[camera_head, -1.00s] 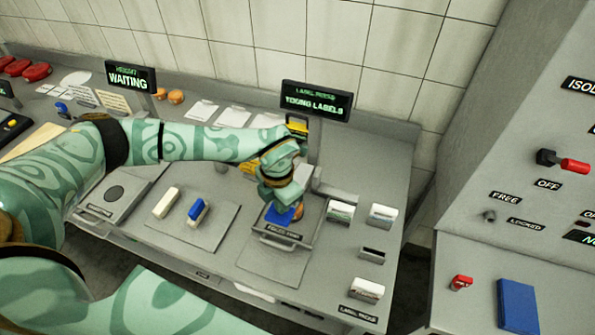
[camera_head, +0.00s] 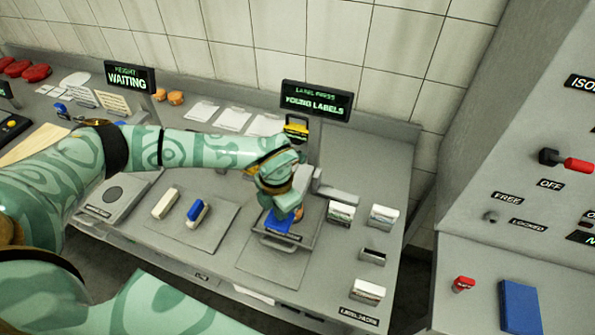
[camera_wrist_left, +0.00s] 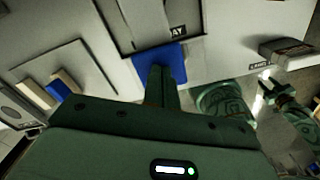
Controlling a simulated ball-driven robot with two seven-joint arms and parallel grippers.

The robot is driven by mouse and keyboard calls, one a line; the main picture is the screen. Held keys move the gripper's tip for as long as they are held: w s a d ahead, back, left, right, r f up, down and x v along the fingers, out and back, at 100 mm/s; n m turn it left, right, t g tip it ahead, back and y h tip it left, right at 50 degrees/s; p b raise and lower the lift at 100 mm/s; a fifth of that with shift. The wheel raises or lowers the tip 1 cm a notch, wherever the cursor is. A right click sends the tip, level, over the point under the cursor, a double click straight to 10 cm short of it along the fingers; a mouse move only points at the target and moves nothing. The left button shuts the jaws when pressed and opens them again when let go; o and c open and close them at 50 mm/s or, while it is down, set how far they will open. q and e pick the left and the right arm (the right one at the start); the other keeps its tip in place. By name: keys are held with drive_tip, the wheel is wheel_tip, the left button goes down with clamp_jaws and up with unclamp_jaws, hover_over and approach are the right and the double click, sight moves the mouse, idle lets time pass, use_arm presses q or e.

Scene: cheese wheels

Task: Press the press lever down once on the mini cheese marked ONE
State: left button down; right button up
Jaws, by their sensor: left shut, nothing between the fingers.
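The label press stands under the sign reading YOUNG LABELS (camera_head: 317,103). A blue pad (camera_head: 279,225), which looks like the press lever's end, sits over the front of the press tray. It also shows in the left wrist view (camera_wrist_left: 172,57). My left gripper (camera_head: 289,215) is shut and empty, with its fingertips right at the blue pad. They look to be on top of it, but contact is hard to tell. A small orange patch (camera_head: 299,213) beside the fingers may be the mini cheese; its marking is hidden.
White-topped label blocks (camera_head: 341,213) stand right of the press. A mat with a cream block (camera_head: 165,203) and a blue-and-white block (camera_head: 197,212) lies to the left. A grey cabinet with a red-ended lever (camera_head: 577,165) stands at the far right.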

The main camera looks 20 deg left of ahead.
use_arm(q)
drive_tip(key=shift+s+f+b, duration=0.15)
drive_tip(key=shift+f+b, duration=0.2)
drive_tip(key=shift+f, duration=0.25)
idle(0.7)
drive_tip(key=shift+s+f, duration=0.1)
idle(0.6)
drive_tip(key=shift+p, duration=0.45)
idle(0.6)
idle(0.6)
drive_tip(key=w+r+p, duration=0.5)
drive_tip(key=r+p, duration=0.2)
drive_tip(key=r, duration=0.5)
drive_tip(key=shift+w+r, duration=0.15)
drive_tip(key=shift+r, duration=0.1)
idle(0.6)
drive_tip(key=shift+a, duration=0.1)
drive_tip(key=shift+p, duration=0.3)
wheel_tip(320, 180, up, 8)
drive_tip(key=p, duration=0.6)
